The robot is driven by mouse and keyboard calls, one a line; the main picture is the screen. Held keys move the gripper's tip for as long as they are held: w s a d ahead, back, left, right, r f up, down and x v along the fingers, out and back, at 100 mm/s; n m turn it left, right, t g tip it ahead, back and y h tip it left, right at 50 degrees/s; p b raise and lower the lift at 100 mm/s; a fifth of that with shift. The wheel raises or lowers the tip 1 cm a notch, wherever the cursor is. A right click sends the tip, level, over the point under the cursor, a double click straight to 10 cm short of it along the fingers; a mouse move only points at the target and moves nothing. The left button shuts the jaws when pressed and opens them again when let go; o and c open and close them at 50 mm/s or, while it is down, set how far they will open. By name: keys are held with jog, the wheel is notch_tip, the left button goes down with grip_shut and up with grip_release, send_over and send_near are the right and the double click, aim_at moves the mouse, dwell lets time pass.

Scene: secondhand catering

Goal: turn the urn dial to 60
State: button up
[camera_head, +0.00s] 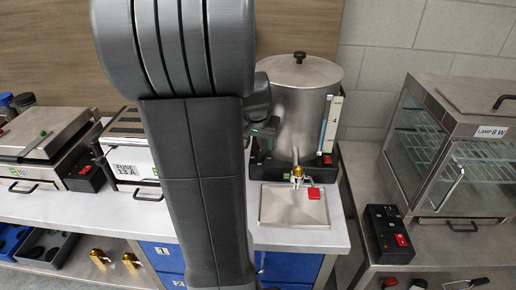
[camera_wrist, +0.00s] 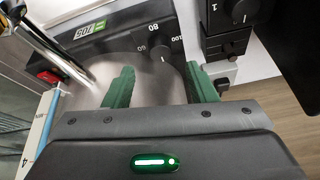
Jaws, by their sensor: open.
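The urn (camera_head: 300,115) is a tall steel cylinder with a lid, on a black base, in the head view. In the wrist view its black control panel (camera_wrist: 112,42) shows a round black dial (camera_wrist: 161,52) with small white numerals around it, one reading 100. I cannot tell where the dial points. My gripper (camera_wrist: 157,76) is open, its two green fingers apart on either side of the space below the dial in the picture. The fingers do not visibly hold the dial. In the head view my arm hides the left of the urn and the dial.
In the wrist view a steel tube and a red switch (camera_wrist: 47,76) lie left, black control boxes (camera_wrist: 225,45) right. A glass display case (camera_head: 450,150) stands right.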

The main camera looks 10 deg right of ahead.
aim_at(260, 153)
jog(key=shift+x, duration=3.2)
jog(key=shift+s, duration=0.1)
jog(key=c, duration=1)
